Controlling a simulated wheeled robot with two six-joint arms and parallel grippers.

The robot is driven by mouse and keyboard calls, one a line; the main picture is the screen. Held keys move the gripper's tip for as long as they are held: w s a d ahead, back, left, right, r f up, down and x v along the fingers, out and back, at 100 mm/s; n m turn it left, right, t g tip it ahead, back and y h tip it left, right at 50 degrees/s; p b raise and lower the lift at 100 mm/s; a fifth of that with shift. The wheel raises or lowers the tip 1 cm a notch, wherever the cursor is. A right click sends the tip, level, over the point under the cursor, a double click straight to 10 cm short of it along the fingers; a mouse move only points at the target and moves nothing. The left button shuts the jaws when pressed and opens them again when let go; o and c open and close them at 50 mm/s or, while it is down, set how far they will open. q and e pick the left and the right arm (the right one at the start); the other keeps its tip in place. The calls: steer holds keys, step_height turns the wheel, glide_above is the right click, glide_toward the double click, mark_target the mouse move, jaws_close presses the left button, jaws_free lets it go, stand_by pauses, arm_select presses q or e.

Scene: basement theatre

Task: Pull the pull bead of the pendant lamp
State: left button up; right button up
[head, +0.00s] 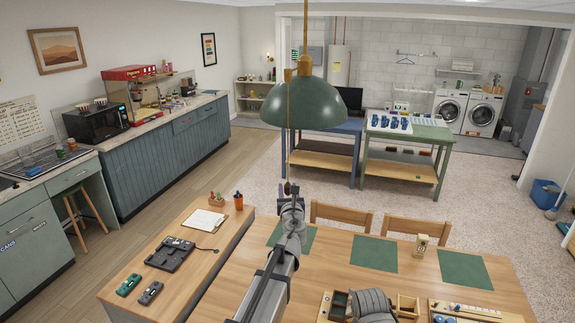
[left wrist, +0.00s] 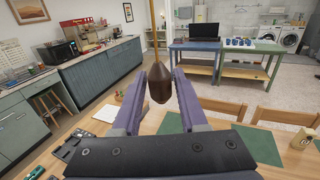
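The pendant lamp (head: 315,103) has a dark green dome shade and hangs over the table. Its pull cord (head: 288,125) hangs below the shade's left part. The dark brown pull bead (left wrist: 160,84) hangs at the cord's end, pointed at the bottom. My left gripper (head: 288,188) is raised above the table, right at the bead. In the left wrist view the left gripper (left wrist: 159,78) is open, its two purple fingers on either side of the bead near their tips. I cannot tell whether either finger touches it.
Below is a wooden table with green mats (head: 374,254), chairs (head: 341,214), a small lantern-like item (head: 421,246) and wooden boxes at the front. A side desk holds a clipboard (head: 203,220) and a black device (head: 170,253). The air around the lamp looks free.

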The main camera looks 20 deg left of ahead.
arm_select(q)
steer(key=c, duration=0.5)
steer(key=shift+f, duration=0.1)
steer(key=shift+c, duration=0.2)
steer(key=shift+f+b, duration=0.2)
steer(key=shift+b, duration=0.1)
steer(key=shift+f+b, duration=0.65)
steer(key=shift+r, duration=0.25)
steer(key=shift+r+p, duration=0.75)
steer(key=shift+p, duration=0.25)
steer(key=o, duration=1)
steer(key=shift+c, duration=0.2)
